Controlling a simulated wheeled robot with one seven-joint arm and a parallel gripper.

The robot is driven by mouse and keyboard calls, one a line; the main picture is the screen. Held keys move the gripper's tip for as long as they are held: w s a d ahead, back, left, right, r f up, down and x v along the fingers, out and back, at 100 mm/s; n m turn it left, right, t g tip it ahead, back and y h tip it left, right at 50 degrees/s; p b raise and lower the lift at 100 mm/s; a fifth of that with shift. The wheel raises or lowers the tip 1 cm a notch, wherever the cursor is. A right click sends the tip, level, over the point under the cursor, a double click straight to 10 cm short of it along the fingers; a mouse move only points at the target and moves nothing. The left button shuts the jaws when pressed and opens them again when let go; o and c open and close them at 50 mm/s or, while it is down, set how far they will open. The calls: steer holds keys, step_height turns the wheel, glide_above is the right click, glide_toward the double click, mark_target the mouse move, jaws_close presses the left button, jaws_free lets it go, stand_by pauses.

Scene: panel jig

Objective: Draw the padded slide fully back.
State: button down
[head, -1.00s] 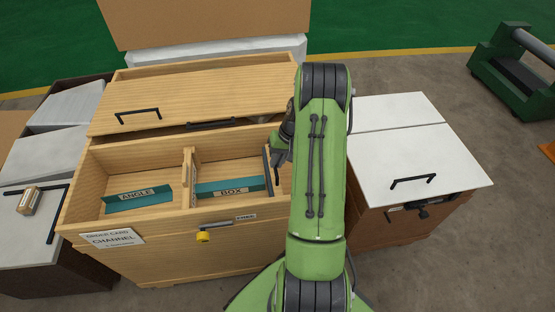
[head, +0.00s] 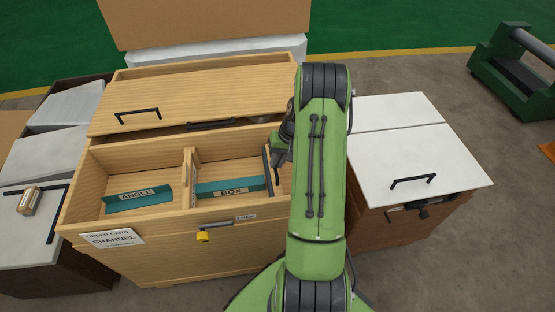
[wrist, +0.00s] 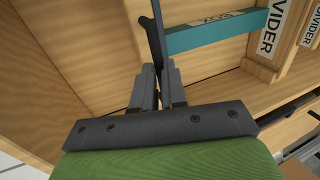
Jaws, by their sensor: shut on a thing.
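A dark upright bar (head: 267,172) stands at the right end of the box compartment in the wooden chest (head: 175,245). It looks like the padded slide, though I cannot see padding clearly. In the wrist view the dark bar (wrist: 154,38) runs up from between my fingers, close to the end of the teal BOX strip (wrist: 215,33). My gripper (wrist: 160,72) is shut on this bar. In the head view my gripper (head: 281,150) is partly hidden by my green arm, which also covers the chest's right end.
A teal ANGLE strip (head: 137,199) lies in the left compartment, past a wooden divider (head: 190,178). The chest's wooden lid (head: 190,100) is behind. A white-topped cabinet (head: 420,160) stands right; a grey-topped one (head: 20,240) stands left. Floor shows at far right.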

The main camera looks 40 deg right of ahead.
steer(key=shift+d, duration=0.1)
steer(key=s+d+p, duration=0.2)
steer(key=s+d, duration=0.5)
steer(key=d, duration=0.3)
steer(key=shift+s+d, duration=0.15)
steer(key=shift+d, duration=0.2)
steer(key=shift+r, duration=0.1)
steer(key=c, duration=1.3)
jaws_free()
steer(key=shift+o, duration=0.7)
steer(key=shift+a, duration=0.1)
